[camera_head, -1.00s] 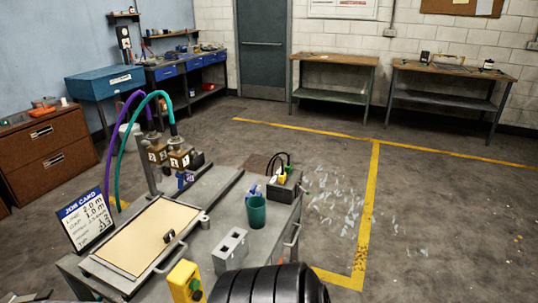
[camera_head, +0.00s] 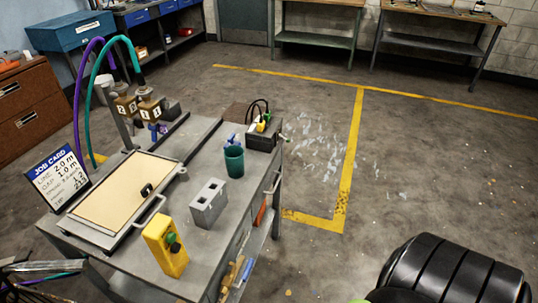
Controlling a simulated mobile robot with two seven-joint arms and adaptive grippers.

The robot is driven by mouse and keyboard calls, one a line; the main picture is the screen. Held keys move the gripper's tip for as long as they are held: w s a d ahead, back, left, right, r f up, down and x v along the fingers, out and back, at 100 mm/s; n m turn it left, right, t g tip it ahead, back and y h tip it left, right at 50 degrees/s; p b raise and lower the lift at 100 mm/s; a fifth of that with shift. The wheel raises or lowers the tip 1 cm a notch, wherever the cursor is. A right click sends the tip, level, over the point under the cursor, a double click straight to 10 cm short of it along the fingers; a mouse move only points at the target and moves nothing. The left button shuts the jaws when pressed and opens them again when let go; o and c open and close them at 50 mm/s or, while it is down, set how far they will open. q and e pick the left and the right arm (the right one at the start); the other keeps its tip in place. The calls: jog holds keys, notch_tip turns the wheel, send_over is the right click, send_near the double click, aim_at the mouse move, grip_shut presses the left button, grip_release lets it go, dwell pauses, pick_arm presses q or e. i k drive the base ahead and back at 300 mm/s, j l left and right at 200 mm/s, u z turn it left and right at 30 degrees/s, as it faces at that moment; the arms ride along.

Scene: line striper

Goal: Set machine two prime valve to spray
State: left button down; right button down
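Two brass pump blocks stand on posts at the back left of the grey cart (camera_head: 205,215). The left block (camera_head: 124,106) bears a label that reads like 2, and the right block (camera_head: 150,104) has number labels too small to read surely. A small purple-blue part (camera_head: 157,129) sits below the right block; I cannot tell whether it is a valve handle or how it is set. A purple hose (camera_head: 77,90) and a teal hose (camera_head: 91,85) arch up from the blocks.
The cart carries a job card (camera_head: 58,178), a tan panel (camera_head: 122,190), a yellow button box (camera_head: 165,246), a grey block (camera_head: 208,203), a green cup (camera_head: 234,162) and a dark box with cables (camera_head: 262,135). A black ribbed form (camera_head: 455,275) fills the lower right. Floor right of the cart is clear.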

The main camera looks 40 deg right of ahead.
aim_at(248, 269)
jog(key=z, duration=1)
